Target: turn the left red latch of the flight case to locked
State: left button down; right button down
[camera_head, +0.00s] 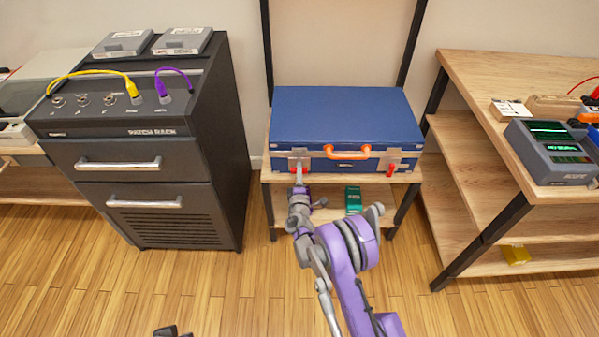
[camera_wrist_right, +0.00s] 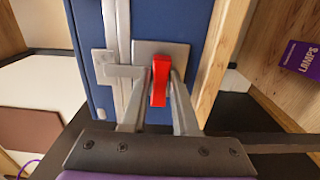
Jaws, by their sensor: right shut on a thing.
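The blue flight case (camera_head: 340,115) lies closed on a small wooden stand, with an orange handle (camera_head: 348,154) on its front. My right gripper (camera_head: 299,177) is at the case's left latch, in front of its metal plate. In the right wrist view the left red latch (camera_wrist_right: 160,80) lies between the two grey fingers (camera_wrist_right: 157,100), which are shut on it. In the head view the gripper mostly hides this latch. The right red latch (camera_head: 390,170) hangs from its own plate, untouched.
A dark patch rack (camera_head: 160,185) with drawers and cables stands to the left. A wooden bench (camera_head: 475,75) with a meter (camera_head: 550,152) stands to the right. A green box (camera_head: 353,198) sits on the stand's lower shelf. The floor in front is mostly clear.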

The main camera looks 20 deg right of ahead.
dwell(0.4)
jog(key=c, duration=0.7)
grip_release()
jog(key=shift+s, duration=0.1)
jog(key=p+v, duration=0.1)
jog(key=v, duration=0.9)
jog(key=shift+s+a, duration=0.15)
jog(key=shift+s, duration=0.15)
